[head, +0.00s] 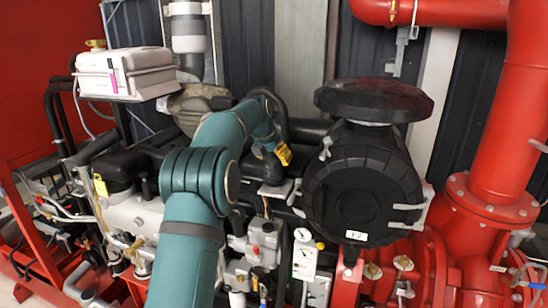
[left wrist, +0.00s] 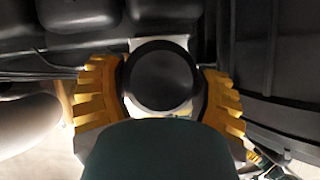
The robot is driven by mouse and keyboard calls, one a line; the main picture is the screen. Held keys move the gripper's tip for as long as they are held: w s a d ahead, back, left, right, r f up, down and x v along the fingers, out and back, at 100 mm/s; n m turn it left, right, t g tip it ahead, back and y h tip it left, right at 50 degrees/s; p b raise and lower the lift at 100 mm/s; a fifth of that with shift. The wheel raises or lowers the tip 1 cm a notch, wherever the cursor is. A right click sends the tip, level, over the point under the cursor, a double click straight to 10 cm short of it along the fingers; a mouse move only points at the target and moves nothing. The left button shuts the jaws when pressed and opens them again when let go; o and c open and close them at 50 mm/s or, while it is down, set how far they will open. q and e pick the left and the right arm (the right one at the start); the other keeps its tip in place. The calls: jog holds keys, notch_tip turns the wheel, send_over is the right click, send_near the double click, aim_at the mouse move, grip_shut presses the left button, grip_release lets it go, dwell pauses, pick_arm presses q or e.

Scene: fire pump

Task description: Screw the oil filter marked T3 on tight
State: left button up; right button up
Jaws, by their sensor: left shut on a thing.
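My left gripper (head: 283,155) is at the engine, left of the big black air cleaner. Its yellow fingers also show in the left wrist view (left wrist: 160,92), shut on both sides of a dark round canister (left wrist: 160,76). I take this canister to be the oil filter, seen end-on; no T3 mark shows on it. A pale metal bracket lies behind it. In the head view the canister (head: 270,171) is a small dark shape beside the fingers, partly hidden. How far it is threaded on cannot be told. My right gripper is not in view.
The black air cleaner (head: 362,185), labelled T2, stands close right of the gripper. Gauges and valves (head: 305,258) sit below it. Red pipes (head: 500,130) fill the right side. A white box (head: 125,73) stands at the upper left.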

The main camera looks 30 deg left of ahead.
pick_arm(q)
jog(key=shift+f+p, duration=0.25)
jog(key=shift+p, duration=0.2)
dwell(2.0)
jog(key=o, duration=0.7)
jog(key=c, duration=0.7)
jog(key=shift+m+h, duration=0.9)
jog(key=shift+m, duration=0.9)
jog(key=shift+a+f+m+g+h, duration=0.1)
jog(key=shift+m+g+h, duration=0.25)
jog(key=shift+m, duration=0.45)
jog(key=shift+m+h, duration=0.45)
jog(key=shift+m, duration=0.45)
jog(key=shift+g, duration=0.25)
jog(key=shift+m+h, duration=0.3)
jog(key=shift+m, duration=0.4)
